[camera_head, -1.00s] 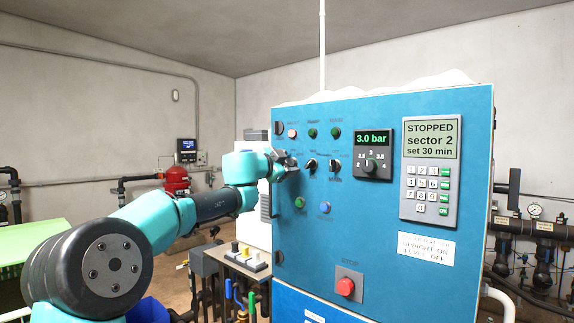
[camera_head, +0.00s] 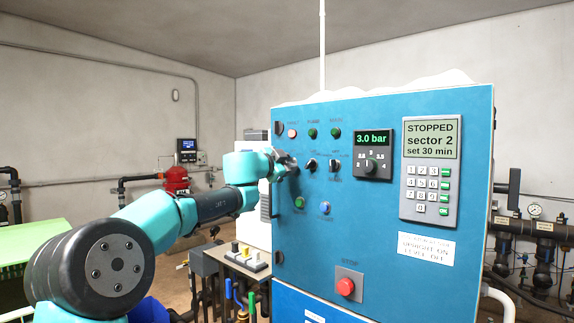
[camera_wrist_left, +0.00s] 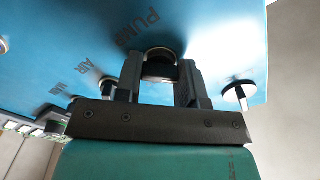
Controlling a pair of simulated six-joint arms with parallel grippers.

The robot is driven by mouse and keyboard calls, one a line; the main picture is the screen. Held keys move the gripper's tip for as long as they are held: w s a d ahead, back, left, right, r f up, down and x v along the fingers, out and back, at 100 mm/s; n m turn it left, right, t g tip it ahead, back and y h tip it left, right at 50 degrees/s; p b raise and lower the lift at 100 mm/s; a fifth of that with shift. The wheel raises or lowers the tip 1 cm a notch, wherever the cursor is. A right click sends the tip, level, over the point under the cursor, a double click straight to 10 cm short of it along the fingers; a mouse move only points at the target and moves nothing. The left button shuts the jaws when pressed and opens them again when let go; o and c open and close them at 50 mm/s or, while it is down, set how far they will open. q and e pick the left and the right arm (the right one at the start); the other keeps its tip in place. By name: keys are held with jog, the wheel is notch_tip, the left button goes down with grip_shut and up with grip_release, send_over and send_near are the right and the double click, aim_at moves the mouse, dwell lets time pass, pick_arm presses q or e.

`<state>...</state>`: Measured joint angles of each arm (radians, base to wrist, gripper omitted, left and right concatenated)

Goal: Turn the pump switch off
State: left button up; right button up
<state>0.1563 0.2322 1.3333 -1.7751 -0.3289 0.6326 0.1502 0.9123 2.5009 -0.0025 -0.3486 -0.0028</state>
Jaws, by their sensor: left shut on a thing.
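The blue control cabinet (camera_head: 390,250) fills the middle and right of the head view. My left gripper (camera_head: 291,164) is at its upper left, at the left end of a row of black rotary switches. In the left wrist view my left gripper (camera_wrist_left: 163,80) is shut on a round dark knob with a bright ring, the pump switch (camera_wrist_left: 160,56), beside the "PUMP" lettering. The fingers hide most of it, so I cannot tell which way its handle points. The right gripper is not in view.
Two more rotary switches (camera_head: 311,165) and (camera_head: 334,166) stand close to the right of my gripper. Lamps (camera_head: 312,133) sit above and push buttons (camera_head: 325,208) below.

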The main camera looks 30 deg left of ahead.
pick_arm(q)
jog(key=shift+m, duration=4.5)
jog(key=o, duration=0.9)
jog(key=shift+o, duration=0.2)
